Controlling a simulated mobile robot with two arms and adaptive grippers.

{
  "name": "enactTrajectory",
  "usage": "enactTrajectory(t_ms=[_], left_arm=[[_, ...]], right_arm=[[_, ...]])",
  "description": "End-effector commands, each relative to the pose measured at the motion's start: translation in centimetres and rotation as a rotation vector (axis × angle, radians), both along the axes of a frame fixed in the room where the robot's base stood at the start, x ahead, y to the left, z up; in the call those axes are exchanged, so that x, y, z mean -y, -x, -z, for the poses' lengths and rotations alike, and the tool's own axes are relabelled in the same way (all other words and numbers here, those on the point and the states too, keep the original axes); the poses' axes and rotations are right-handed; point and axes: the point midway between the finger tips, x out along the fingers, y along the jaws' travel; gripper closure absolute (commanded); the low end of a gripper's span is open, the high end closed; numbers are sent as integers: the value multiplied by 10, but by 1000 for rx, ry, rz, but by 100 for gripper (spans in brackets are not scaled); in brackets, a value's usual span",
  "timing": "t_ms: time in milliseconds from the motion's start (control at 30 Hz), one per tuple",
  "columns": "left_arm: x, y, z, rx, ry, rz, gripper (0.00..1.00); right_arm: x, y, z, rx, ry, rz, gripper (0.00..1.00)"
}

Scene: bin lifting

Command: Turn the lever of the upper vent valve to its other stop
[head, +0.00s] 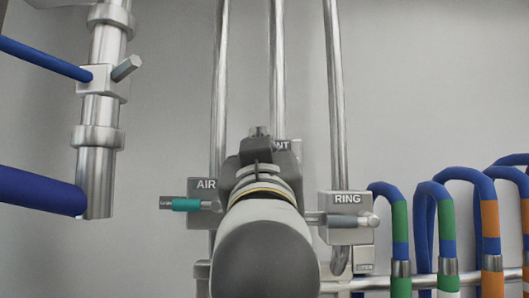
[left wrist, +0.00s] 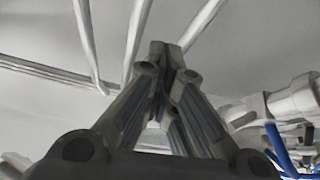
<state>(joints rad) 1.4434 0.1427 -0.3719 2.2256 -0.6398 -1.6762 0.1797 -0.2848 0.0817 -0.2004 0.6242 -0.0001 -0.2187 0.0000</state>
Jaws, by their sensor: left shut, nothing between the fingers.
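A valve block with a label ending in "NT" (head: 283,145) is mostly hidden behind my left gripper (head: 258,132) in the head view. Its lever is not visible there. My left gripper is shut and empty, its tips pointing up in front of this block, in line with the middle pipe. I cannot tell whether it touches anything. In the left wrist view the closed fingers (left wrist: 168,52) meet at the tip, with nothing between them. My right gripper is not in view.
A thick metal pipe (head: 98,140) stands at left. Looped blue hoses (head: 461,174) hang at right.

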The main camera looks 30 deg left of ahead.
Motion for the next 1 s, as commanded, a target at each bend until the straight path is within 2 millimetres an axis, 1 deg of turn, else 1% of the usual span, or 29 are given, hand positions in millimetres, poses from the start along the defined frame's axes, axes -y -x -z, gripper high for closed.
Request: enactTrajectory(t_ms=[200,267,400,600,633,700,900,1000], left_arm=[[-17,-22,-20,-7,-1,-8,100],[-22,-29,-26,-7,0,-9,100],[-35,-48,-38,-8,-3,-8,100],[-53,-72,-55,-8,-1,-7,100],[-51,-72,-46,-8,-4,-5,100],[-50,-74,-36,-8,-4,-5,100],[-50,-77,-18,-5,-3,-4,100],[-50,-78,-13,-4,-3,-5,100]], right_arm=[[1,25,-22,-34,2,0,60],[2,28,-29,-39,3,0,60],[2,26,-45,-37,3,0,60],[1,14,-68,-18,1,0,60],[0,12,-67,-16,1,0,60],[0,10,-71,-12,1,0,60],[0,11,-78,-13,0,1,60],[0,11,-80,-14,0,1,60]])
